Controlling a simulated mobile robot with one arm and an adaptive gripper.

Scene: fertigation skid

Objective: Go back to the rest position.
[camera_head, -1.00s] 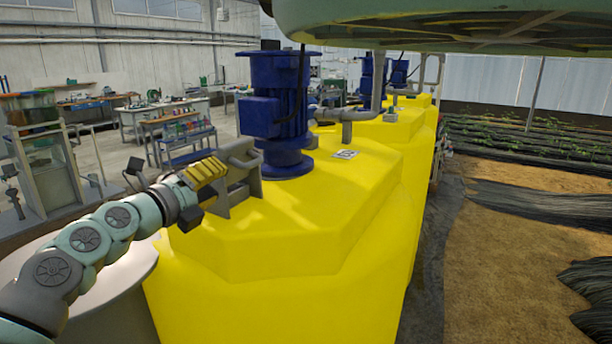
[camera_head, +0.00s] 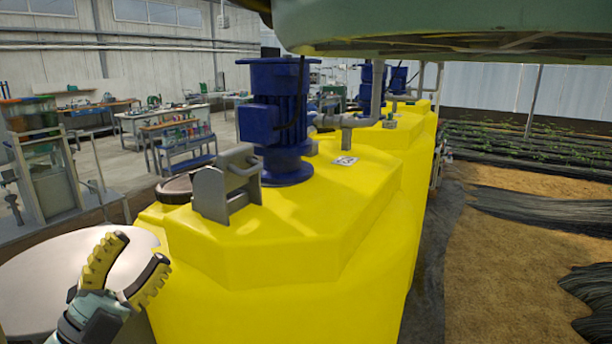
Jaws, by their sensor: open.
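My gripper (camera_head: 128,262) is at the lower left, its two yellow-padded fingers spread apart with nothing between them. It stands in front of the near yellow tank (camera_head: 285,230), left of the tank's front, and overlaps a pale round surface (camera_head: 50,270) in the picture. A grey bracket with a handle (camera_head: 226,188) stands on the tank top, apart from my gripper. A dark round lid (camera_head: 176,188) lies behind the bracket on the left.
A blue motor (camera_head: 275,115) stands on the tank behind the bracket, with a grey pipe (camera_head: 348,130) to its right. A large green-grey body (camera_head: 450,40) hangs overhead. Workbenches (camera_head: 180,140) are at the back left. Bare soil (camera_head: 510,250) lies at the right.

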